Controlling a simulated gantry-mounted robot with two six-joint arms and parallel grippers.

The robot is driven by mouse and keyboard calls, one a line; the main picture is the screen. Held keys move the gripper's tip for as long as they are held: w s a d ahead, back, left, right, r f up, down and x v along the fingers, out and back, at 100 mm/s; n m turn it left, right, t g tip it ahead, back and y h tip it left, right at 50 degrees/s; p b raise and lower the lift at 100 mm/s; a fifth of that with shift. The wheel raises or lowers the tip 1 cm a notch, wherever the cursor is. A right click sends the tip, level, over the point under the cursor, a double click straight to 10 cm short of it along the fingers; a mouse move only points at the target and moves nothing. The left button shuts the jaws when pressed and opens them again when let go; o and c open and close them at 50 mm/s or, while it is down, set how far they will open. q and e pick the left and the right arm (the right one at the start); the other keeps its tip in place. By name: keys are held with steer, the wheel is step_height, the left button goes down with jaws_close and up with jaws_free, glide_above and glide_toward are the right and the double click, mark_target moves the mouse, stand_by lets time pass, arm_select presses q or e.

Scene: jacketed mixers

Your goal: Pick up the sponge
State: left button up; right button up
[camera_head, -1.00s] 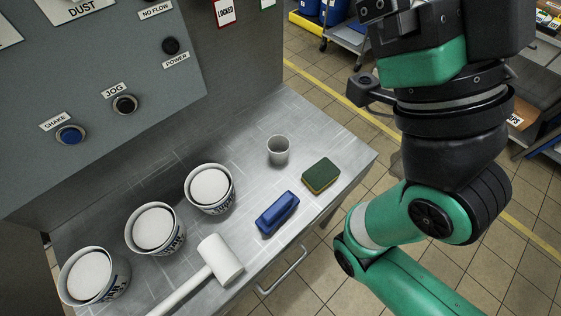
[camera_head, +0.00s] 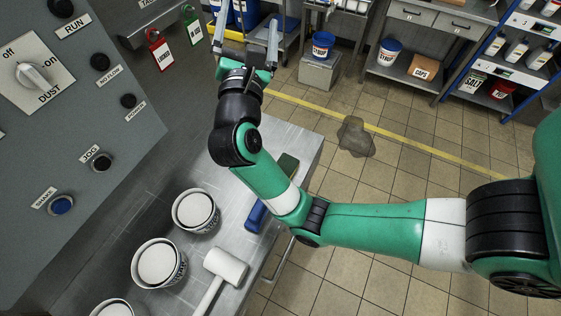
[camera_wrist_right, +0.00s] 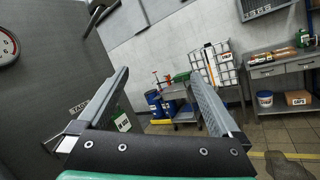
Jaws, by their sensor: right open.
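The sponge (camera_head: 289,162), dark green on top, lies on the metal table (camera_head: 308,140) in the head view. My right arm passes in front and hides part of it. My right gripper (camera_head: 247,22) is open and empty, held above and beyond the far end of the table. Its two fingers stand wide apart with nothing between them in the right wrist view (camera_wrist_right: 161,80), which faces the room and not the sponge. My left gripper is not in view.
A blue brush-like block (camera_head: 256,216), partly hidden by my arm, a white mallet (camera_head: 226,266) and several white-filled tubs (camera_head: 194,210) stand on the table. A grey control panel (camera_head: 120,130) rises at the left. A dark puddle (camera_head: 356,137) lies on the tiled floor.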

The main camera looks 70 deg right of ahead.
step_height(320, 180, down, 10)
steer(key=w+d+g+y+p, duration=0.1)
steer(key=w+y+p, duration=0.2)
steer(key=y, duration=0.2)
steer(key=g+y+p, duration=0.7)
steer(key=y, duration=0.4)
glide_toward(284, 167)
arm_select(q)
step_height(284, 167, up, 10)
steer(key=b, duration=0.1)
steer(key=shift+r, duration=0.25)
arm_select(e)
steer(key=x, duration=0.3)
steer(key=shift+f, duration=0.35)
steer(key=b+x, duration=0.1)
steer(key=x, duration=0.3)
steer(key=shift+s+d+b, duration=0.15)
steer(key=shift+s+b, duration=0.05)
steer(key=shift+b, duration=0.1)
steer(key=shift+d+f, duration=0.2)
steer(key=shift+f, duration=0.15)
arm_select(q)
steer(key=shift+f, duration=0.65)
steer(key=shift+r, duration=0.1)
arm_select(e)
steer(key=shift+f, duration=0.25)
